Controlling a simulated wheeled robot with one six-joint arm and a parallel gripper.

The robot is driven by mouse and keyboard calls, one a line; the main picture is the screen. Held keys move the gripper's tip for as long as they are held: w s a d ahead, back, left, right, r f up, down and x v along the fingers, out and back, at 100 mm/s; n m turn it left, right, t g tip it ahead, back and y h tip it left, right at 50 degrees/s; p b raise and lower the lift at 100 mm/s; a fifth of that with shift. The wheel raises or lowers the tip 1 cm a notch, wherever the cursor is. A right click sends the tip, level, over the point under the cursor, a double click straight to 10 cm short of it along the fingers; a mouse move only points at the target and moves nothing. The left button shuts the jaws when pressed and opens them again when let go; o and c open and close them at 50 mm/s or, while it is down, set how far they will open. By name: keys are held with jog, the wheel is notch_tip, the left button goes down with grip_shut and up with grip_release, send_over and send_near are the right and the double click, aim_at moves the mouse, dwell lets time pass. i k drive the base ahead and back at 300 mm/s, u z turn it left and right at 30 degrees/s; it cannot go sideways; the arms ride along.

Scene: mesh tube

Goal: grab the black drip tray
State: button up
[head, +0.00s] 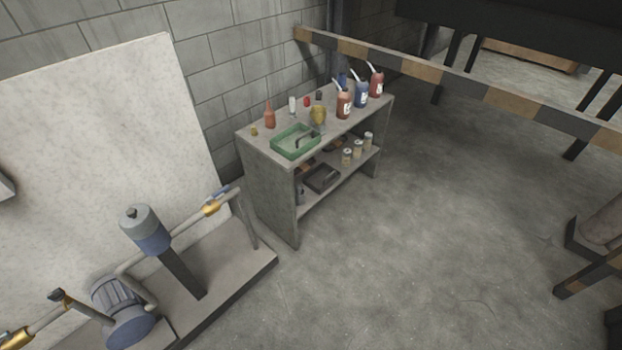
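A dark, flat tray (322,179), which looks like the black drip tray, lies on the lower shelf of a grey two-level shelf unit (267,203). It sits toward the left part of that shelf, under the top board. The top board and its shadow partly cover its back. My gripper is not in view.
A green tray (296,142), an orange bottle (269,116) and several red and blue bottles stand on the top. Several jars (347,157) are right of the black tray. A pump on a plinth (237,272) stands left. A striped beam (450,79) runs behind. Floor in front (400,260) is clear.

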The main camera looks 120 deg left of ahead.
aim_at(321, 178)
jog(key=u, duration=3.1)
jog(key=i, duration=3.65)
jog(key=u, duration=4.2)
